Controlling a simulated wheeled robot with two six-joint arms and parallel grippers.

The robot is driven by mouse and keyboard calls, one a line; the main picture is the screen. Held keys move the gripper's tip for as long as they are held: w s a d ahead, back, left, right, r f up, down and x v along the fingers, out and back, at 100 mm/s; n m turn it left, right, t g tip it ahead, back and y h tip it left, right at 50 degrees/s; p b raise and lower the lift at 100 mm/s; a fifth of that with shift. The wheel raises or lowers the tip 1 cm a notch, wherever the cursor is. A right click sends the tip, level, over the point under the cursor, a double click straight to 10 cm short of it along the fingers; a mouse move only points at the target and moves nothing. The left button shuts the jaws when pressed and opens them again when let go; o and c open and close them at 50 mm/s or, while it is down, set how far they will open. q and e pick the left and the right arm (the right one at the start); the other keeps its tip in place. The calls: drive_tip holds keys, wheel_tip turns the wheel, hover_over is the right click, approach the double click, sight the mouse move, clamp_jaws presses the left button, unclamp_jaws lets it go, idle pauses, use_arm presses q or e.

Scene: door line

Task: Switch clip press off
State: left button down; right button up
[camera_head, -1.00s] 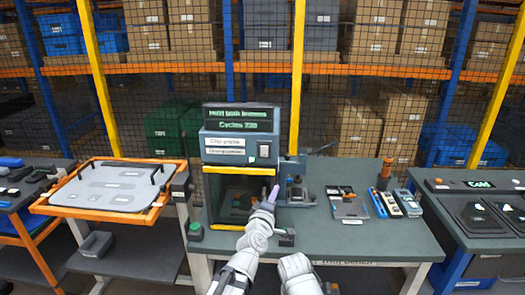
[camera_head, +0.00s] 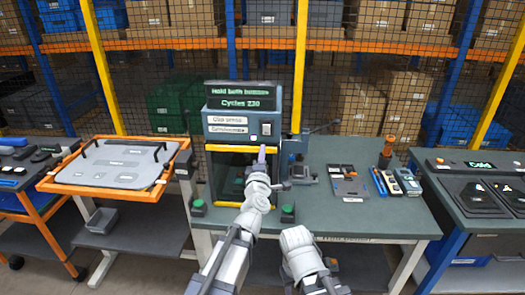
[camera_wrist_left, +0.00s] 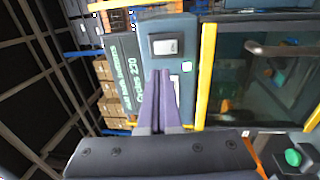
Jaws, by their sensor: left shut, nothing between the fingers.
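The clip press (camera_head: 240,110) stands on the workbench, a blue-grey box with a lit display reading "Hold both buttons" and "Cycles 230". Its light rocker switch (camera_head: 266,129) is on the right of the front panel. In the wrist view the fingertips (camera_wrist_left: 160,76) appear close to the switch; contact cannot be told. My right gripper is not clearly visible.
A yellow bar (camera_head: 228,148) crosses above the press opening. Green buttons stand on the bench at left (camera_head: 198,207) and right (camera_head: 288,211). A small blue-grey fixture (camera_head: 299,172), trays and tools stand to the right. An orange-framed tray (camera_head: 117,165) stands left.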

sight(265, 127)
use_arm(q)
drive_tip(key=w, duration=0.3)
drive_tip(key=w+r+p, duration=0.1)
drive_tip(key=w, duration=0.7)
drive_tip(key=shift+r, duration=0.25)
drive_tip(key=shift+w+r, duration=0.15)
drive_tip(key=shift+r, duration=0.05)
drive_tip(key=shift+s+p, duration=0.35)
drive_tip(key=shift+s, duration=0.1)
drive_tip(key=s+r+p, duration=0.1)
drive_tip(key=s+r, duration=0.1)
drive_tip(key=s, duration=1.1)
drive_tip(key=shift+p, duration=0.4)
